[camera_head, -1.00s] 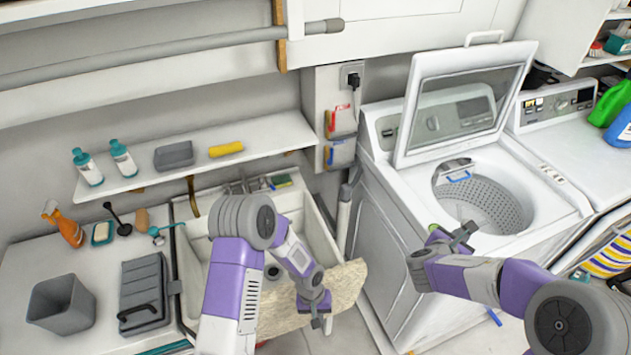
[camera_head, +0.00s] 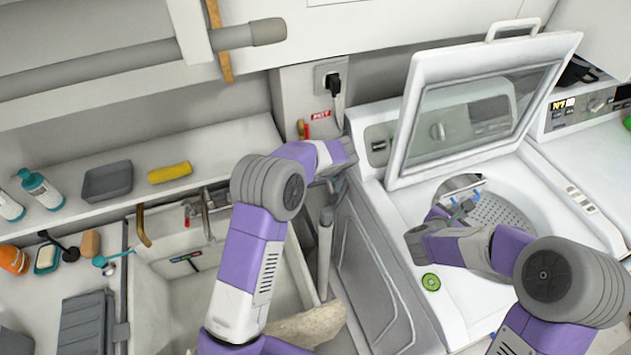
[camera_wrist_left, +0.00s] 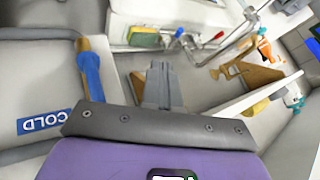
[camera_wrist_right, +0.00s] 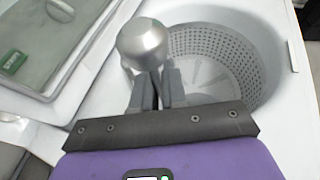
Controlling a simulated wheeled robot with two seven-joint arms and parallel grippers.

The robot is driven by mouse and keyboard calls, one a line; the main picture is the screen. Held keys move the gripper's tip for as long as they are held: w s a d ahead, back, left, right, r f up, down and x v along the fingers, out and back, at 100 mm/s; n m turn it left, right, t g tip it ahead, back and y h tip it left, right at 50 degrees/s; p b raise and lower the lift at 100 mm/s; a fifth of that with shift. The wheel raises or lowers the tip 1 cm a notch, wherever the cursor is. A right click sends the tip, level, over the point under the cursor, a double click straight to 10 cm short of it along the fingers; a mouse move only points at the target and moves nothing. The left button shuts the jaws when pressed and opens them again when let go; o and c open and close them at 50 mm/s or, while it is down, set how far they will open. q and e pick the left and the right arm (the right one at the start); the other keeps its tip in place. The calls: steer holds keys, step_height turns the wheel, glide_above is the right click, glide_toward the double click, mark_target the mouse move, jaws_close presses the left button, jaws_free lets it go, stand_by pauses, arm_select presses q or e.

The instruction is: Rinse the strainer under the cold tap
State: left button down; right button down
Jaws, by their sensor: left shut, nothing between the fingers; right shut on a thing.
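My right gripper (camera_head: 463,207) is over the washer opening. In the right wrist view it is shut on a shiny rounded metal piece (camera_wrist_right: 143,44); I cannot tell if this is the strainer. My left gripper (camera_head: 335,168) is shut and empty by the wall beside the washer; its fingers (camera_wrist_left: 163,80) show in the left wrist view. There a brass fitting with a blue lever (camera_wrist_left: 88,70) stands beside a blue COLD label (camera_wrist_left: 42,121), apart from the fingers. The sink faucet (camera_head: 207,212) has red and blue handles in the left wrist view.
The sink (camera_head: 185,285) lies left of the washer (camera_head: 380,300), with a beige cloth (camera_head: 318,325) at its front. The raised lid (camera_head: 470,110) stands behind my right gripper. A small green round item (camera_head: 431,282) is on the washer top. A shelf (camera_head: 215,160) runs above the sink.

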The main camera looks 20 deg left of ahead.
arm_select(q)
steer(key=s+a+x, duration=0.1)
steer(key=x, duration=0.9)
steer(key=s+r+x, duration=0.1)
steer(key=x, duration=1)
steer(key=shift+s+a+p, duration=0.2)
steer(key=shift+a+p, duration=0.25)
steer(key=shift+a, duration=0.05)
steer(key=shift+r, duration=0.15)
steer(key=shift+s+a+b, duration=0.25)
steer(key=shift+s+b, duration=0.35)
steer(key=shift+b, duration=0.5)
steer(key=shift+r, duration=0.1)
